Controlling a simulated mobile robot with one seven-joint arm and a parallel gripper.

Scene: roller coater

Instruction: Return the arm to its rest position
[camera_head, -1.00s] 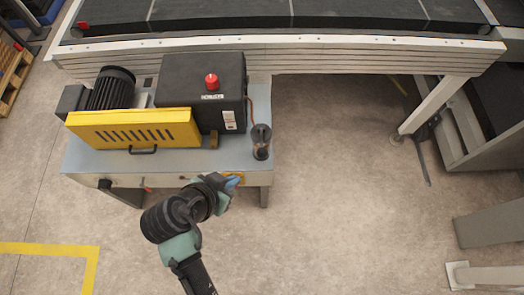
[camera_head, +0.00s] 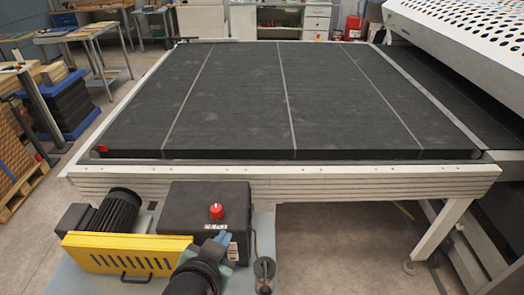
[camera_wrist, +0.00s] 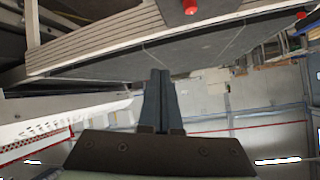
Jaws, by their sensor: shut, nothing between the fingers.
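My gripper (camera_wrist: 160,90) is shut and empty in the wrist view, its two dark fingers pressed together. In the head view my gripper (camera_head: 222,240) shows small and bluish at the end of my dark wrist. It appears in front of the black control box (camera_head: 190,207) with a red button (camera_head: 216,211). I cannot tell the gap between them. Most of my arm is below the frame.
A yellow guard (camera_head: 125,254) and black motor (camera_head: 112,212) stand left of my wrist. A small dark cylinder (camera_head: 264,270) stands to its right. The wide black conveyor (camera_head: 270,100) lies beyond. A white perforated cover (camera_head: 465,25) is at the upper right.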

